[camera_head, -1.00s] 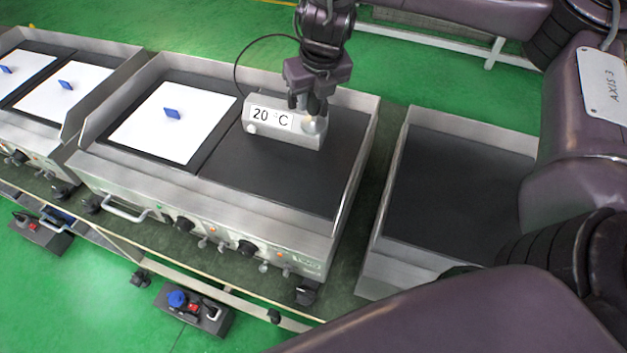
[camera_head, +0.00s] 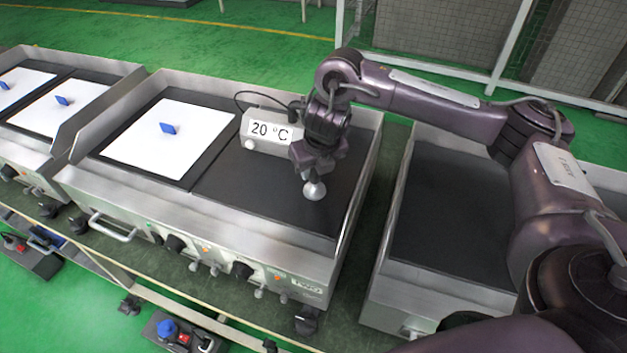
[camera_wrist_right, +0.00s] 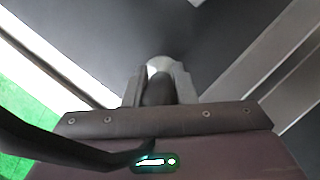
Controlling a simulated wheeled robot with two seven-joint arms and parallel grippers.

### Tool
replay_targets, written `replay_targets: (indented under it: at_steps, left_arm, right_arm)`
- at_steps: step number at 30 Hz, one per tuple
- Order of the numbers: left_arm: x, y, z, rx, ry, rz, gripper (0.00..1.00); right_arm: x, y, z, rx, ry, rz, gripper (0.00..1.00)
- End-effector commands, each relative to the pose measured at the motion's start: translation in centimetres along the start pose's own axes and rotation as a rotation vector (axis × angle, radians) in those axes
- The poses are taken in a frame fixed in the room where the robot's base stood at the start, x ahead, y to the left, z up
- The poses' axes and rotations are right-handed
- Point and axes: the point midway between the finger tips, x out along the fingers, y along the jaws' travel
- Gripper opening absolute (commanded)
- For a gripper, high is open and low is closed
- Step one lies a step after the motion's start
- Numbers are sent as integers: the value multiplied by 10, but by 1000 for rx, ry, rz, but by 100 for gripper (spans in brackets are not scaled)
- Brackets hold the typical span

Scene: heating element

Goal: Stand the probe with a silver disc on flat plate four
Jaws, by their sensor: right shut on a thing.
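The probe with a silver disc (camera_head: 315,190) hangs upright from my right gripper (camera_head: 313,172), disc down, over the bare dark plate (camera_head: 257,193) on the right half of the middle griddle. I cannot tell whether the disc touches the plate. In the right wrist view the gripper (camera_wrist_right: 159,88) is shut on the probe, and part of the disc (camera_wrist_right: 159,63) shows beyond the fingers. The temperature box (camera_head: 266,133) reading 20 °C stands at the back of that plate, with a black cable looping from it. My left gripper is not in view.
A white sheet with a blue handle (camera_head: 150,142) covers the left plate of this griddle. Another griddle (camera_head: 30,125) with white sheets stands at the left. A dark bare plate (camera_head: 450,200) lies to the right, past a gap. Raised steel walls edge the plates.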

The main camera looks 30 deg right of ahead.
Motion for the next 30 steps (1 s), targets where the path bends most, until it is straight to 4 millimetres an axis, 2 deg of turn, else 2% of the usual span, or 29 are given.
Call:
replay_targets:
  at_steps: [1, 4, 17, 18, 22, 30]
  left_arm:
    - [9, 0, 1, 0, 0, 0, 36]
    - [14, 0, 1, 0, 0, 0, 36]
    - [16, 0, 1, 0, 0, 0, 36]
    - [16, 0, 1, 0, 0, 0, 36]
    - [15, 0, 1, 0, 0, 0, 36]
    - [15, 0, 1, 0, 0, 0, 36]
  right_arm:
    - [14, 0, -5, 0, 4, 1, 0]
    - [25, 0, -8, 1, 3, 0, 0]
    - [29, 0, -9, 0, 1, 0, 0]
    - [28, 0, -9, 0, 1, 0, 28]
    - [28, 0, -9, 0, 1, 0, 45]
    - [28, 0, -9, 0, 1, 0, 46]
